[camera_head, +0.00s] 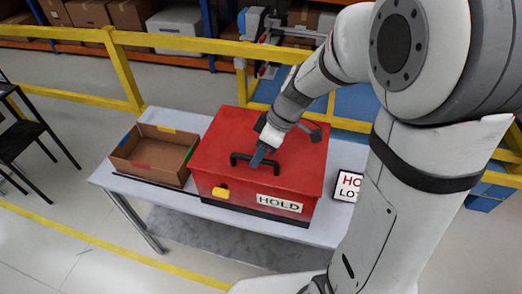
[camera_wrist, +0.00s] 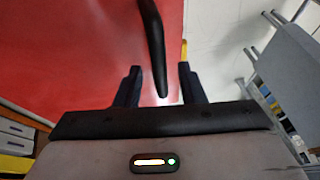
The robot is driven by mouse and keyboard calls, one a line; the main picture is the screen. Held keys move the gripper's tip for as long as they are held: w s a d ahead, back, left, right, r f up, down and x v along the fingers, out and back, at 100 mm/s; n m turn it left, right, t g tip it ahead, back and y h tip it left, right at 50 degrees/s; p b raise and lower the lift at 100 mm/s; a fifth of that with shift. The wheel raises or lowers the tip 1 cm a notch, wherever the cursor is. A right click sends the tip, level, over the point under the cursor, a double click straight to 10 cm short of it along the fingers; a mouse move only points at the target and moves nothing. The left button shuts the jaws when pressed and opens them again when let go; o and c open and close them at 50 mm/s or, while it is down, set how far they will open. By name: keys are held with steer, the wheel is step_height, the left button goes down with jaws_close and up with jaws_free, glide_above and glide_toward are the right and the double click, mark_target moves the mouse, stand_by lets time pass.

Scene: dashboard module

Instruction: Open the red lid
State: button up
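The red lid (camera_head: 235,135) lies shut on top of a red box (camera_head: 240,192) on the table. A black handle (camera_head: 238,155) stands up from the lid near its front edge. A yellow latch (camera_head: 221,192) is on the box front, left of a white HOLD label. My gripper (camera_head: 258,157) is over the handle from above. In the wrist view, my gripper (camera_wrist: 159,67) is open, with the handle (camera_wrist: 152,30) between its two dark fingers and gaps showing on both sides. The red lid (camera_wrist: 70,50) fills the left of that view.
An open brown carton (camera_head: 152,152) with coloured tape marks stands left of the box on the grey table (camera_head: 190,118). Yellow rails (camera_head: 125,70) run behind the table. A dark chair (camera_head: 30,135) is at far left.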

jaws_close()
steer(key=shift+r, duration=0.1)
stand_by(0.4)
